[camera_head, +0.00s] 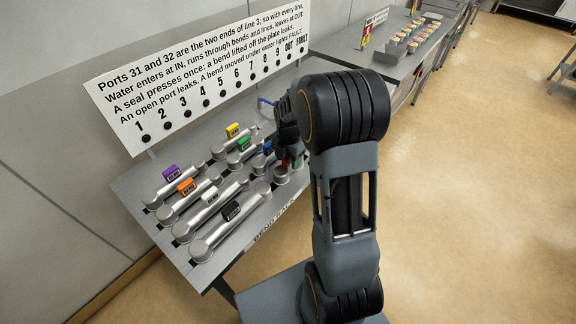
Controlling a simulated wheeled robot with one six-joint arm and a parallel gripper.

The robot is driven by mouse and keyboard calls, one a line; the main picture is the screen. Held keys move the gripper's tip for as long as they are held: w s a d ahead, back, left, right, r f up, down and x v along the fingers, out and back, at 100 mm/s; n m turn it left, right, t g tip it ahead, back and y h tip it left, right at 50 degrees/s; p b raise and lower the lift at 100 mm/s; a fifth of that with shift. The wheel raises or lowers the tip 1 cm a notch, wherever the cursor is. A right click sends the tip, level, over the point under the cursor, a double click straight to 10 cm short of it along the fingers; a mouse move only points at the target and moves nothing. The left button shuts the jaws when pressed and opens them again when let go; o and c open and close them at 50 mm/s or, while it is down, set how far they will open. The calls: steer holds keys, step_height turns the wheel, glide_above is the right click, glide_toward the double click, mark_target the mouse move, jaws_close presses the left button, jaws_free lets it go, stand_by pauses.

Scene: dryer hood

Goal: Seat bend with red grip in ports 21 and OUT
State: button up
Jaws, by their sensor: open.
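The bend with the red grip (285,163) lies on the bend rack (262,228), at the right end of the rows of bends. Only a little of its red grip and a grey end show; my gripper and arm hide the rest. My gripper (287,150) is open and points down just over the red grip. I cannot tell whether its fingers touch or straddle the grip. Ports 21 and OUT cannot be made out in this view.
Close by on the rack lie bends with blue (267,147), green (243,143), yellow (232,129), purple (170,173), orange (187,187), white (209,197) and black (230,210) grips. A lettered sign board (195,85) stands behind. A far bench (375,58) holds small yellow-topped items.

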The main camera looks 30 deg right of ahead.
steer(key=shift+f, duration=0.2)
steer(key=shift+c, duration=0.3)
jaws_close()
